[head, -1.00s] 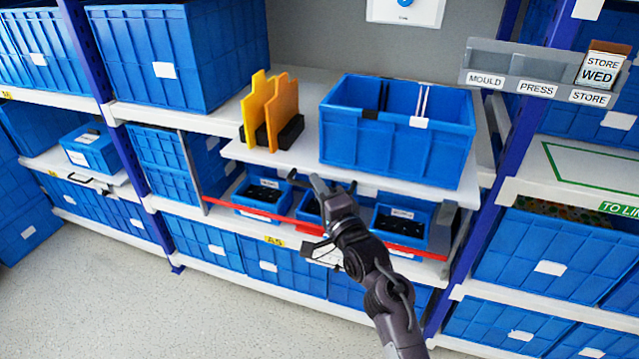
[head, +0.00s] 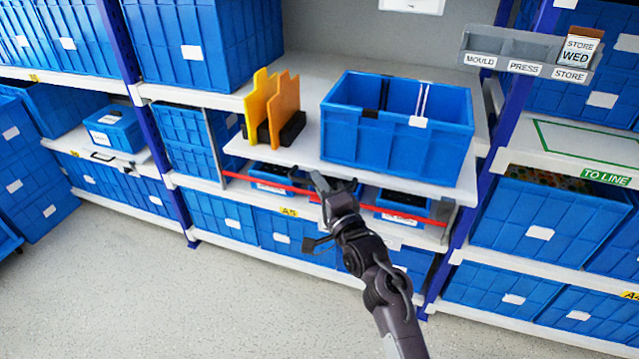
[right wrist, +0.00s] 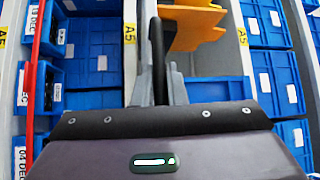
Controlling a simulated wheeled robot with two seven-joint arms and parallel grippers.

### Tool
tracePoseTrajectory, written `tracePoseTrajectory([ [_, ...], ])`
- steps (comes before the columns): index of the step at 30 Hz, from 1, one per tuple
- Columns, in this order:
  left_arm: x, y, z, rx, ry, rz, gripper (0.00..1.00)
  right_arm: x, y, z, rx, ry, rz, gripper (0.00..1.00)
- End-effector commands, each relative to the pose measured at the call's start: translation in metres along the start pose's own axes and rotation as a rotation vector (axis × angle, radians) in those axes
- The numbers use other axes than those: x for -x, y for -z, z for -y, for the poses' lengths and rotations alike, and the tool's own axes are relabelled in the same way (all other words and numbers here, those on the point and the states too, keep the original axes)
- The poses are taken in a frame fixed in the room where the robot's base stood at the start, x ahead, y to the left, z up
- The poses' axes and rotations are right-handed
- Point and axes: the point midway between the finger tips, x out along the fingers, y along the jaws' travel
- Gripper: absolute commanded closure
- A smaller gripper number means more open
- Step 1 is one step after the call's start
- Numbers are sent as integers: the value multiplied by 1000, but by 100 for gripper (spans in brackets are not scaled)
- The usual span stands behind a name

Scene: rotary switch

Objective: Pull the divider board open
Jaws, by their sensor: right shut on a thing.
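The divider board, a white pull-out shelf board (head: 311,148), sticks out from the rack in the head view. It bears two orange dividers (head: 268,108) in a dark base and a large blue crate (head: 396,130). My right gripper (head: 332,184) is at its front edge. In the right wrist view the grey fingers (right wrist: 158,88) are shut on a dark handle bar (right wrist: 157,45), and an orange divider (right wrist: 197,22) shows beyond it. The far end of the handle is partly hidden by the fingers. My left gripper is in neither current view.
Below the board, small blue boxes (head: 272,176) stand behind a red bar (head: 245,180), partly covered by the board. Blue rack posts (head: 150,125) flank the bay. A grey label holder (head: 530,62) hangs at the upper right. The grey floor (head: 120,290) in front is clear.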

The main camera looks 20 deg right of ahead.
Motion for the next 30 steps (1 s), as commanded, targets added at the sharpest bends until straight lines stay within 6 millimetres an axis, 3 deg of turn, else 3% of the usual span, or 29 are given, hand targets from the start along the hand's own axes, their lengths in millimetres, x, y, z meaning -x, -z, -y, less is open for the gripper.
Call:
tracePoseTrajectory([
  [11, 0, 0, -2, 0, -3, -1, 64, 0, 0, 0, 0, 0, 0, 100],
  [12, 0, 0, -2, 0, -3, -1, 64, 0, 0, 0, -1, 0, 0, 84],
  [13, 0, 0, -3, 0, -3, -1, 64, 0, 0, 0, -1, 0, 0, 80],
  [22, 0, 0, -3, -1, -4, -1, 64, 1, 0, 0, 0, 0, 0, 79],
  [26, -4, 0, -3, -1, -4, -1, 64, 14, 0, -2, -1, -1, 0, 79],
  [30, -10, 0, -3, -1, -4, 0, 64, 38, 0, -4, -1, -2, -1, 79],
])
